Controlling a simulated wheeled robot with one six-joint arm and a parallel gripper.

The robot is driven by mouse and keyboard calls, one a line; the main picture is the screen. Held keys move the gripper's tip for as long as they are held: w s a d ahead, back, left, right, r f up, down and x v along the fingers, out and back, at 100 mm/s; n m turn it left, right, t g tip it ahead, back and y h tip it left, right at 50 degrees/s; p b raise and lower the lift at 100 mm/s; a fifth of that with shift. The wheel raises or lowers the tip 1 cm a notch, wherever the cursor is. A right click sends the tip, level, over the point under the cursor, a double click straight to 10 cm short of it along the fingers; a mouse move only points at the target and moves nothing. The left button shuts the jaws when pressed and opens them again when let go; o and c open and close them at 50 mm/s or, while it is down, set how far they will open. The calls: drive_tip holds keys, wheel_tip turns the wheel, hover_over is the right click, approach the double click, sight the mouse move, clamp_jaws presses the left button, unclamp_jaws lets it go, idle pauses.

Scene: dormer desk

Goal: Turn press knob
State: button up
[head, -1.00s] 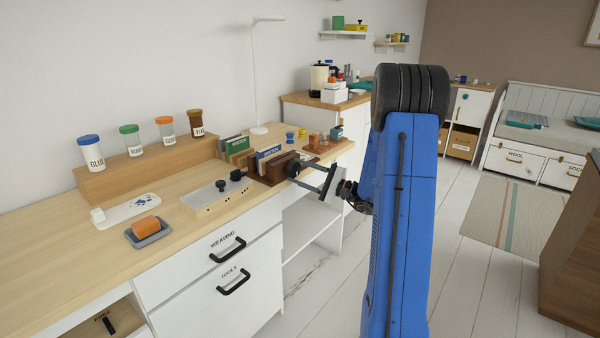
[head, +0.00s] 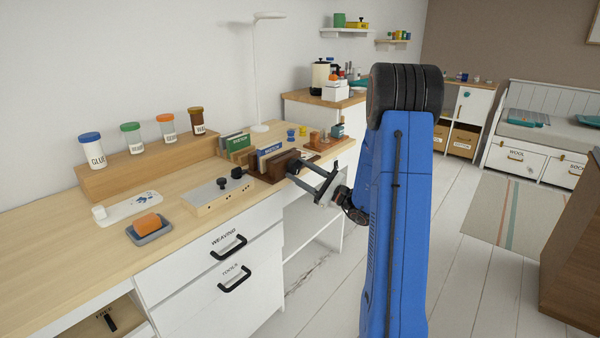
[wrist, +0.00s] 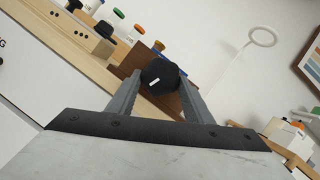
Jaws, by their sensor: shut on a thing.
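The press (head: 276,168) is a dark brown wooden block with upright boards near the desk's front edge. Its round black knob (wrist: 158,77) with a white mark faces my wrist camera; in the head view it shows only as a dark spot at the fingertips. My gripper (head: 296,172) reaches in from the right, level with the desk top. Its two grey fingers (wrist: 160,86) are shut on the knob, one on each side. In the wrist view the white mark is tilted. The knob's back and its shaft are hidden.
Green and blue books (head: 236,143) stand in holders behind the press. A light box with black knobs (head: 218,191) lies to its left. A wooden stand (head: 325,142) is to the right. Drawers (head: 230,262) are below; the floor in front is clear.

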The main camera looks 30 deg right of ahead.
drive_tip(key=o, duration=1)
drive_tip(key=shift+o, duration=0.2)
drive_tip(key=shift+d, duration=0.1)
drive_tip(key=v, duration=1.7)
drive_tip(key=shift+f, duration=0.2)
drive_tip(key=shift+s, duration=0.15)
